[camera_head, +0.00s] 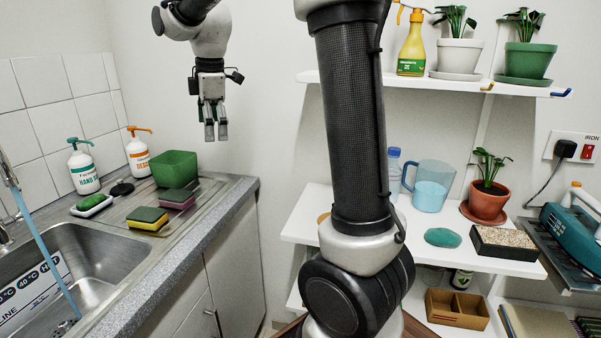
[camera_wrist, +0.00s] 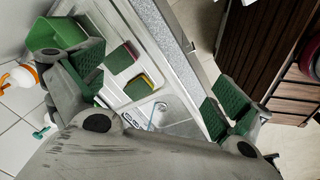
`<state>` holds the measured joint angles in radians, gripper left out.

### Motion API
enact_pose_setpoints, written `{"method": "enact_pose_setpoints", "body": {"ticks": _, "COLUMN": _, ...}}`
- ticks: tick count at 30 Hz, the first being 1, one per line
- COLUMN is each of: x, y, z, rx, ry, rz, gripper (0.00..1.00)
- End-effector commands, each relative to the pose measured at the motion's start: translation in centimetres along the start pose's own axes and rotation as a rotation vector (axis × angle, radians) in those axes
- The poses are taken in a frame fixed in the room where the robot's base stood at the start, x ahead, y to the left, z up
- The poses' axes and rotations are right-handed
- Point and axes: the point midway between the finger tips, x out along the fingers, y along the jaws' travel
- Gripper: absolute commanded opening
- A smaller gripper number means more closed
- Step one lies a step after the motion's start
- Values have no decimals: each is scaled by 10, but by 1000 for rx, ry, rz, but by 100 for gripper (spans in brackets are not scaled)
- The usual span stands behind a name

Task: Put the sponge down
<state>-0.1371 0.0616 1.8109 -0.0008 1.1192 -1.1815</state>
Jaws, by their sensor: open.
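Two sponges lie on the ribbed drainboard beside the sink. One sponge is yellow with a dark green top (camera_head: 147,219), and the other is pink-purple with a dark green top (camera_head: 178,198). In the wrist view the yellow and green sponge (camera_wrist: 138,87) and the pink and green sponge (camera_wrist: 120,58) both lie below my gripper. My gripper (camera_head: 215,132) hangs in the air above and to the right of the sponges, fingers pointing down. It is open, and its green-padded fingers are spread wide in the wrist view (camera_wrist: 150,90) with nothing between them.
A green tub (camera_head: 174,168) stands behind the sponges. Soap bottles (camera_head: 83,168) stand by the tiled wall, near a white dish with a green piece (camera_head: 91,205). Water runs into the sink (camera_head: 80,270). White shelves (camera_head: 310,234) with plants and a jug (camera_head: 431,187) stand at the right.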

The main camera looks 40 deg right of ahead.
Motion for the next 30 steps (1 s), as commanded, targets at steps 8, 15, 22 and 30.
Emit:
{"method": "enact_pose_setpoints", "body": {"ticks": 8, "x": -34, "y": -152, "z": 89, "rx": 758, "ry": 80, "rz": 116, "gripper": 100}}
{"method": "enact_pose_setpoints", "body": {"ticks": 15, "x": -10, "y": -238, "z": 126, "rx": 1207, "ry": 161, "rz": 159, "gripper": 100}}
{"method": "enact_pose_setpoints", "body": {"ticks": 22, "x": 0, "y": -256, "z": 134, "rx": 1317, "ry": 182, "rz": 165, "gripper": 100}}
{"method": "enact_pose_setpoints", "body": {"ticks": 30, "x": 0, "y": -256, "z": 133, "rx": 1314, "ry": 181, "rz": 164, "gripper": 100}}
